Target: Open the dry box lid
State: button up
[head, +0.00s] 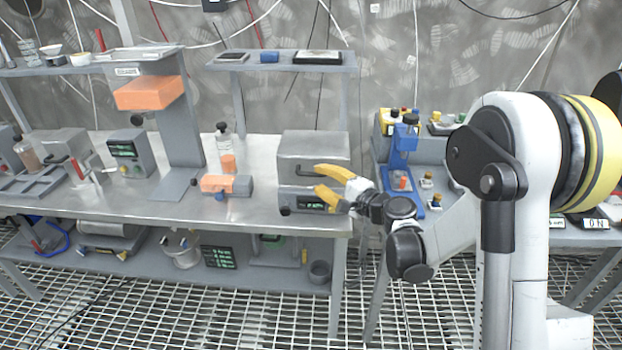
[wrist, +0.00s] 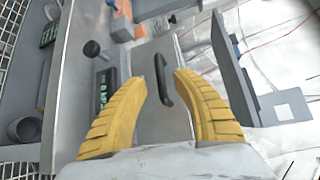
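The dry box (head: 313,148) is a grey metal box at the right end of the steel bench. Its lower front has a dark display and a black knob; both also show in the wrist view, on the dry box (wrist: 115,50). A black bar handle (wrist: 163,80) is on the lid (wrist: 150,120), which looks closed. My gripper (head: 317,179) is in front of the box with its yellow fingers apart. In the wrist view, my gripper (wrist: 161,80) is open, with the handle between the fingertips. I cannot tell whether they touch it. The fingers hide part of the box in the head view.
A blue device (head: 403,150) stands on the right-hand table. Open bench lies between clamp and box.

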aim_at(311, 174)
jog(key=b+x, duration=0.1)
jog(key=x, duration=0.3)
jog(key=shift+w, duration=0.1)
grip_shut()
